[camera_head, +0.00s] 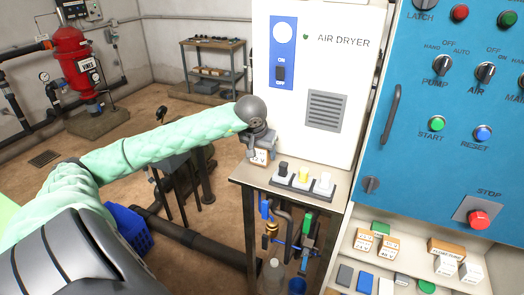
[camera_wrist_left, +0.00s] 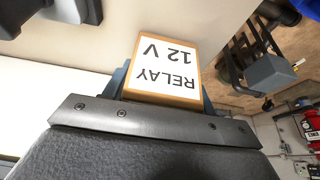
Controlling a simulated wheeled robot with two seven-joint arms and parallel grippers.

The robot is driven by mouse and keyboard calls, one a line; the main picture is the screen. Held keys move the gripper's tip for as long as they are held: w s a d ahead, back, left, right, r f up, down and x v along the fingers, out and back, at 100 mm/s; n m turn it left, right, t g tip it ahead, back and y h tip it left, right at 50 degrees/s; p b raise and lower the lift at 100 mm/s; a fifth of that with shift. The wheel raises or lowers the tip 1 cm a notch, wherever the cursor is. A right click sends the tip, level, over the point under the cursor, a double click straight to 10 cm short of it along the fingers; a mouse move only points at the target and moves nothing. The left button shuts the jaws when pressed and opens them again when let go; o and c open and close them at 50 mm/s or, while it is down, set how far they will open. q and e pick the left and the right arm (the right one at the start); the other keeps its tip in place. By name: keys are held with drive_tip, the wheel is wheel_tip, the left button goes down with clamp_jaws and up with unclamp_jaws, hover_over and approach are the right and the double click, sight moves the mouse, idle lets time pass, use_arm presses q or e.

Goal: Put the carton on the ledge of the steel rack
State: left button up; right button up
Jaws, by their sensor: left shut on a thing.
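The carton (camera_head: 260,157) is a small brown box with a white label, held in my left gripper (camera_head: 257,147). In the left wrist view the carton (camera_wrist_left: 165,68) reads "RELAY 12 V", upside down, and sits between the fingers (camera_wrist_left: 160,85). In the head view it is at the left end of a pale ledge (camera_head: 285,203) on a dark steel frame, before the air dryer. I cannot tell whether the carton touches the ledge. My right gripper is out of view.
A block with three switches (camera_head: 302,180) stands on the ledge, right of the carton. The air dryer (camera_head: 313,70) rises behind. Pipes and valves (camera_head: 285,232) are below. A blue control panel (camera_head: 445,110) and a shelf of small boxes (camera_head: 405,265) are at right.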

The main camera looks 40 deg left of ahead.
use_arm(q)
drive_tip(key=shift+f, duration=0.1)
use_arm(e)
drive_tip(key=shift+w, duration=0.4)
use_arm(q)
drive_tip(key=o, duration=1)
drive_tip(key=shift+o, duration=0.2)
drive_tip(key=shift+r, duration=0.2)
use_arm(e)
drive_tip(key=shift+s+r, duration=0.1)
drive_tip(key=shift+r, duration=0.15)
use_arm(q)
drive_tip(key=shift+s+r+b, duration=0.2)
drive_tip(key=shift+r+b, duration=0.15)
drive_tip(key=shift+r, duration=0.15)
drive_tip(key=b+v, duration=0.2)
drive_tip(key=v, duration=0.2)
drive_tip(key=shift+s+r, duration=0.15)
drive_tip(key=shift+r, duration=0.15)
drive_tip(key=b+v, duration=0.1)
drive_tip(key=v, duration=0.5)
drive_tip(key=shift+b, duration=0.4)
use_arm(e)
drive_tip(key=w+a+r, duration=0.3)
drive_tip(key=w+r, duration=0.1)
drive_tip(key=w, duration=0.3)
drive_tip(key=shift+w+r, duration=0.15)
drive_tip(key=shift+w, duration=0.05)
use_arm(q)
drive_tip(key=shift+d, duration=0.1)
